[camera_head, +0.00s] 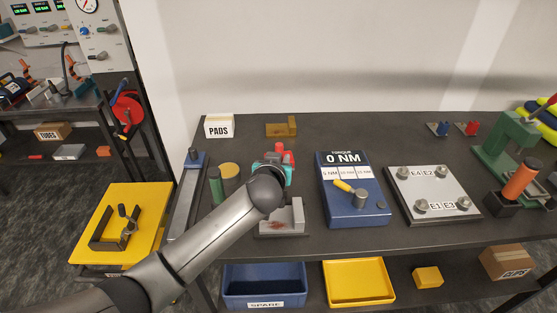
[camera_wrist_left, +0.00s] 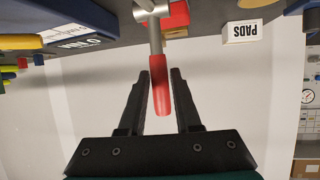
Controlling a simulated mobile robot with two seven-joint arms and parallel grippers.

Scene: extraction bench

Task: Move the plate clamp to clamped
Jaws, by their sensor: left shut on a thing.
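The plate clamp appears to be the red-handled clamp on the bench, behind a grey metal block (camera_head: 297,215). Its red part (camera_head: 284,152) shows just above my left wrist in the head view. In the left wrist view its red handle (camera_wrist_left: 161,98) lies between the fingers of my left gripper (camera_wrist_left: 160,74), which is shut on it. A grey metal shaft (camera_wrist_left: 155,35) leads from the handle to the clamp body. In the head view my left arm hides the fingers and most of the clamp. My right gripper is not in view.
The blue torque box (camera_head: 352,205) with a yellow-handled lever stands right of the clamp, then a bolted plate (camera_head: 432,185). A green cylinder (camera_head: 215,185) and a tan disc (camera_head: 230,170) are at left. The PADS box (camera_head: 219,127) and a brass block (camera_head: 281,127) are behind.

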